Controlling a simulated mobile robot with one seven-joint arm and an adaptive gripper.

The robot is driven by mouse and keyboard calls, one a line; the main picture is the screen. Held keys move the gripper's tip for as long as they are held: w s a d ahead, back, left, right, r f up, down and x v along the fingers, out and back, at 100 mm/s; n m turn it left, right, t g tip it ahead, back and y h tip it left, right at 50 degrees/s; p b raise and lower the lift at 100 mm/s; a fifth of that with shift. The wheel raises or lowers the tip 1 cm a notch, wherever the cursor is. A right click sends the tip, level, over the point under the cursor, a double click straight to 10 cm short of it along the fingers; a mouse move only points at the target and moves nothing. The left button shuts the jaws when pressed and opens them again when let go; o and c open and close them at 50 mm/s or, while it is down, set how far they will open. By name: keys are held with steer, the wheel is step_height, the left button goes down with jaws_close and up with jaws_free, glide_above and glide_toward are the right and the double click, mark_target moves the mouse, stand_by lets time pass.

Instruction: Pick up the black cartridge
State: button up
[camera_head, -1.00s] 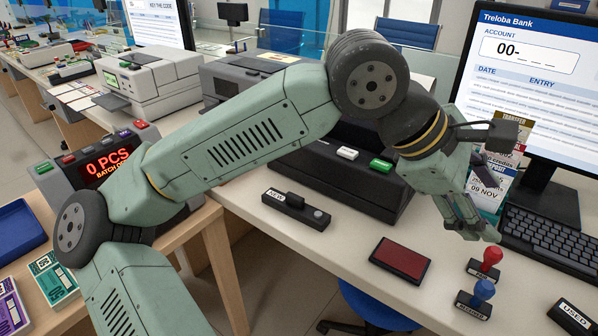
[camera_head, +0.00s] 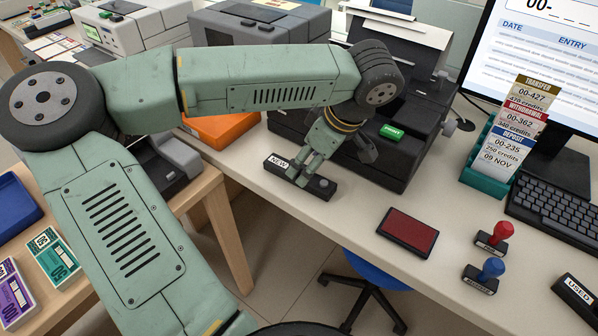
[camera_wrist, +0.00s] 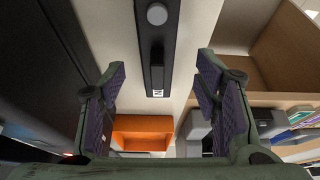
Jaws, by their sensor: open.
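The black cartridge (camera_wrist: 157,76) is a narrow dark block lying on the black holder labelled NEW (camera_head: 279,163), on the counter edge. In the head view my fingers partly hide it. My gripper (camera_head: 303,172) points down at the holder. In the wrist view the cartridge lies between the two open fingers of my gripper (camera_wrist: 162,70), with a clear gap on both sides. The holder's grey round knob (camera_wrist: 157,14) is at the top of that view. Whether my fingertips are level with the cartridge or just above it, I cannot tell.
A bulky dark machine with a green button (camera_head: 391,132) stands right behind the holder. An orange bin (camera_head: 222,130) is to the left. A red pad (camera_head: 408,231), two stamps and the holder labelled USED (camera_head: 577,298) are to the right.

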mark_target(304, 167)
steer(key=shift+p+x, duration=0.6)
steer(key=shift+x, duration=1.7)
steer(key=shift+w, duration=0.2)
steer(key=shift+r, duration=0.1)
steer(key=c, duration=1.3)
steer(key=shift+o, duration=0.2)
